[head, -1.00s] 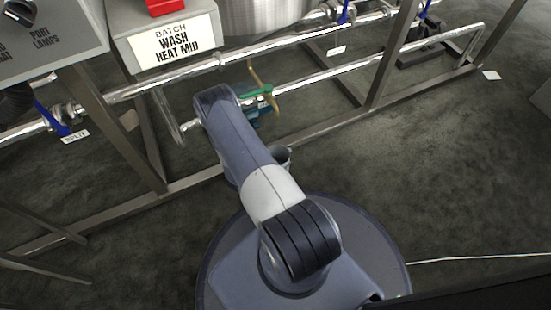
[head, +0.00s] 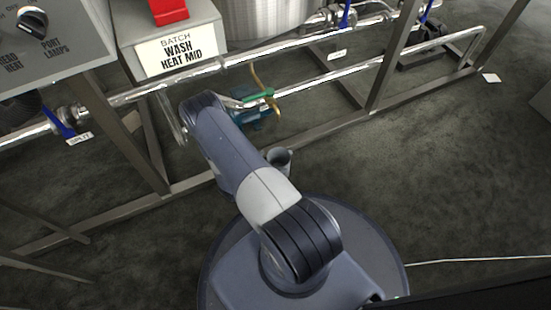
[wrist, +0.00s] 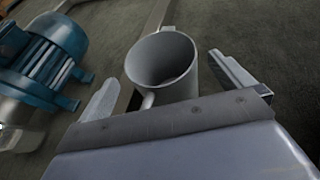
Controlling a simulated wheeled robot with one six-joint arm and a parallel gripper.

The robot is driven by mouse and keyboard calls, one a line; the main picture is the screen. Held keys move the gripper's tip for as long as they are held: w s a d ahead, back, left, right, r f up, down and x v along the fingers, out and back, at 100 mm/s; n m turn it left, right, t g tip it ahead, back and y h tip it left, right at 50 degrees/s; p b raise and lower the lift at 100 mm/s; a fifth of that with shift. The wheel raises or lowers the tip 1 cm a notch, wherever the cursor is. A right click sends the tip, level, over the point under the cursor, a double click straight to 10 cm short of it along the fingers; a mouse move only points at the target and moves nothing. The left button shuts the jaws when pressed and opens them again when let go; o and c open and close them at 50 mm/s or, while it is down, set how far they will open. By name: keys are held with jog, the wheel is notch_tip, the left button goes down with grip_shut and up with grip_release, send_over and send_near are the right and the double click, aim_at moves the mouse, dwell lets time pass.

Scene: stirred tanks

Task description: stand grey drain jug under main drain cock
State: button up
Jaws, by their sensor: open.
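The grey drain jug (wrist: 162,68) stands upright on the floor in the wrist view, its open mouth facing up toward the camera and its handle low at its left. My gripper (wrist: 170,88) is open, with one finger at each side of the jug; I cannot tell whether either touches it. In the head view the jug (head: 280,158) shows only in part beside my arm, and my fingers are hidden. I cannot make out the main drain cock for certain; blue-handled valves sit on the pipes, one at left (head: 58,122).
A blue-green motor (wrist: 42,62) stands close left of my gripper; it also shows in the head view (head: 258,118). Steel pipes and frame legs (head: 385,60) run across behind my arm. A control box labelled BATCH WASH HEAT MID (head: 178,50) is above.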

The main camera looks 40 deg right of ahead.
jog(key=p+v, duration=0.2)
jog(key=v, duration=0.6)
jog(key=shift+a, duration=0.1)
